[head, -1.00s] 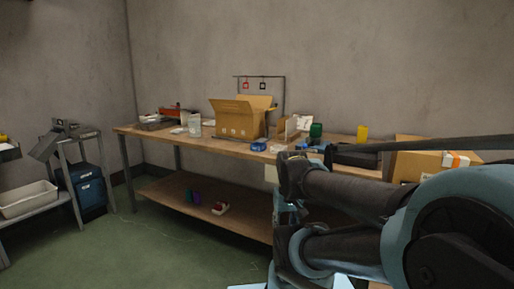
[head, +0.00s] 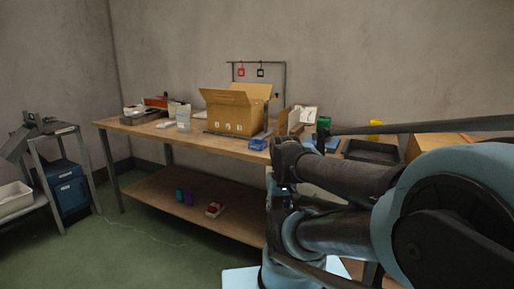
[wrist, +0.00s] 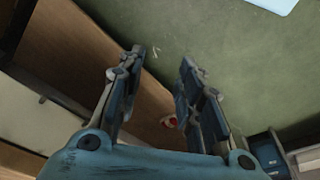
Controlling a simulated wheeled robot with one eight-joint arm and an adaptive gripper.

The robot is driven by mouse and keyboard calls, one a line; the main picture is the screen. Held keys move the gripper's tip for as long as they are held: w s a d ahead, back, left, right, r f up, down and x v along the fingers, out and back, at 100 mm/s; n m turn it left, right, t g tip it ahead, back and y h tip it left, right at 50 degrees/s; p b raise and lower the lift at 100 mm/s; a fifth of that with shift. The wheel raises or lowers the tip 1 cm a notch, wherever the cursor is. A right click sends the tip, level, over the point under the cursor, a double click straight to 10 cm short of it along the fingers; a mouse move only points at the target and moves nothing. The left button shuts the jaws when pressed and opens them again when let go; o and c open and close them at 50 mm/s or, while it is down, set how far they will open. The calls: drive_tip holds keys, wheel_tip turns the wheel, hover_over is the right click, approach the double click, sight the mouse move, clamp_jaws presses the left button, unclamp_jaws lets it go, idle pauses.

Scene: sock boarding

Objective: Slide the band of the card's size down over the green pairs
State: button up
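In the head view a green item (head: 323,123), perhaps the green pairs, stands on the bench, partly hidden by my arm. A red square tag (head: 241,72) and a black square tag (head: 260,72) hang from a rack behind the box; I cannot tell whether these are bands. A white card (head: 308,115) stands left of the green item; its marking is too small to read. In the wrist view my gripper (wrist: 160,62) is open and empty, pointing over the green floor, away from the bench-top items.
An open cardboard box (head: 232,112) stands on the wooden bench (head: 185,139), with a blue item (head: 258,144) beside it. A side stand (head: 62,150) is at left. Floor in front is clear.

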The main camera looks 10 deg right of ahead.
drive_tip(key=o, duration=0.4)
drive_tip(key=shift+s+r, duration=0.2)
drive_tip(key=o, duration=0.7)
drive_tip(key=shift+w+a+r+m, duration=0.1)
drive_tip(key=shift+w+r+m, duration=0.2)
drive_tip(key=shift+r, duration=0.3)
drive_tip(key=shift+w+r+m, duration=0.15)
drive_tip(key=shift+r+m, duration=0.15)
drive_tip(key=shift+r, duration=0.25)
drive_tip(key=shift+o, duration=0.2)
wheel_tip(320, 180, up, 22)
drive_tip(key=m+y, duration=0.4)
drive_tip(key=m, duration=2)
hover_over(259, 142)
drive_tip(key=s+d, duration=0.4)
drive_tip(key=s, duration=0.3)
drive_tip(key=x, duration=1.1)
drive_tip(key=d+x, duration=0.1)
drive_tip(key=x, duration=0.4)
drive_tip(key=shift+w+a+f, duration=0.1)
drive_tip(key=shift+w+f, duration=0.15)
drive_tip(key=shift+f, duration=0.05)
